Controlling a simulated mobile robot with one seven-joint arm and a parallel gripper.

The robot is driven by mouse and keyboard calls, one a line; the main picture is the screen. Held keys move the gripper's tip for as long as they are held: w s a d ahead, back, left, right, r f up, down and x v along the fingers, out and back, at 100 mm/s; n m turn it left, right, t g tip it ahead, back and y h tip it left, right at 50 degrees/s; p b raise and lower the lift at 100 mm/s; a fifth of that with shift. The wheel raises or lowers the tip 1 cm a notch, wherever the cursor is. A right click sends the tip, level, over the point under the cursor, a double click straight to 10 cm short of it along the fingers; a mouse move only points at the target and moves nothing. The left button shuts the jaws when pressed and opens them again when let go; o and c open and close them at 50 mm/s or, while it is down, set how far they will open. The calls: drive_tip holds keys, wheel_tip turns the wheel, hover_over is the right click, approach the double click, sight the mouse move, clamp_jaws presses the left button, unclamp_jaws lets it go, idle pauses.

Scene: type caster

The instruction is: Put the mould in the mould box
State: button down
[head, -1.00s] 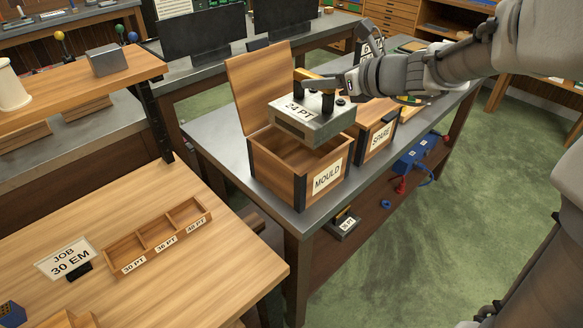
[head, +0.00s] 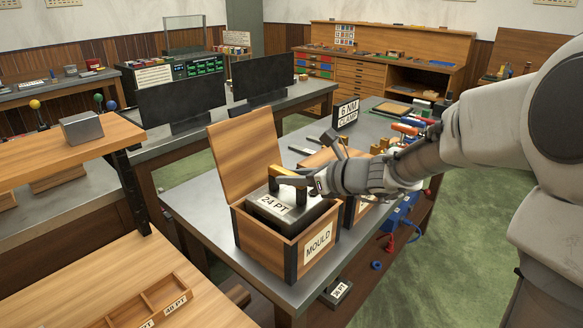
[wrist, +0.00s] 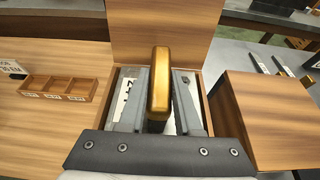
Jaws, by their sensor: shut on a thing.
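The mould is a grey metal block (head: 289,214) labelled 24 PT, with a brass handle on top. It sits within the opening of the wooden mould box (head: 317,247), its top near the rim. I cannot tell whether it touches the box floor. The box lid (head: 243,158) stands open at the back. My gripper (head: 283,178) is shut on the mould's brass handle, directly over the box. In the wrist view the brass handle (wrist: 160,80) is between my fingers, with the open lid (wrist: 162,40) beyond.
A second wooden box (wrist: 268,115) stands right of the mould box, its top closed. A 36 PT block (head: 337,292) lies on the shelf below. A compartment tray (head: 150,303) is on the wooden bench at left. Tools and a clamp sign (head: 346,115) occupy the bench's far end.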

sight(311, 211)
drive_tip(key=shift+f+b, duration=1.55)
drive_tip(key=shift+f, duration=2.85)
drive_tip(key=c, duration=0.6)
unclamp_jaws()
drive_tip(key=shift+f, duration=0.25)
drive_tip(key=shift+r, duration=0.25)
drive_tip(key=p+v, duration=0.3)
drive_tip(key=v, duration=0.7)
drive_tip(key=shift+s+d, duration=0.25)
drive_tip(key=shift+d, duration=0.05)
drive_tip(key=shift+s+d+r, duration=0.15)
drive_tip(key=shift+s+d, duration=0.25)
drive_tip(key=shift+s, duration=0.05)
